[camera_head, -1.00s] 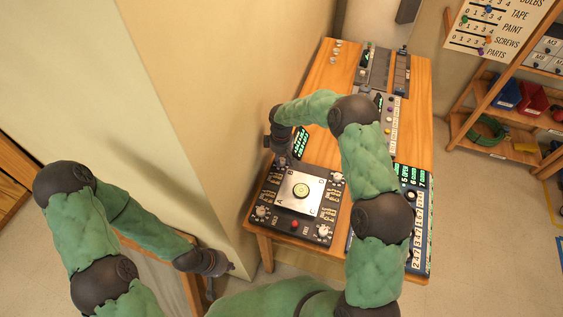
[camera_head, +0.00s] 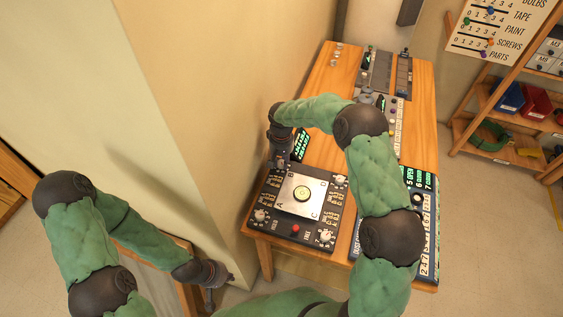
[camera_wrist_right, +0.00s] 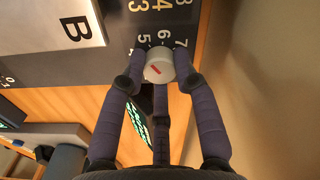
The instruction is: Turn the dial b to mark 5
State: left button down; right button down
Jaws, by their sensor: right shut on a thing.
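Dial b is a round white knob (camera_wrist_right: 158,66) with a red pointer line, on a dark panel beside the pale plate (camera_wrist_right: 50,22) lettered B in the right wrist view. Printed numerals 5, 6 and 7 show along the dial's upper edge; the pointer lies slanted, and I cannot tell exactly which mark it meets. My right gripper (camera_wrist_right: 158,78) has its fingers closed around the knob. In the head view my right gripper (camera_head: 281,163) is at the panel's back left corner and hides the dial. My left gripper (camera_head: 210,290) hangs empty-looking at the lower left, away from the panel.
The control panel (camera_head: 270,228) has a central plate with a round yellow-green piece (camera_head: 303,194), other white knobs (camera_head: 326,236) and a red button (camera_head: 295,229). The wall corner (camera_head: 220,150) stands close to its left. Another panel (camera_head: 424,235) lies to the right.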

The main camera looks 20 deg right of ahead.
aim_at(282, 162)
jog(key=shift+m, duration=0.5)
jog(key=c, duration=0.9)
grip_release()
jog(key=shift+c, duration=0.2)
notch_tip(282, 162, up, 12)
jog(key=shift+f, duration=0.1)
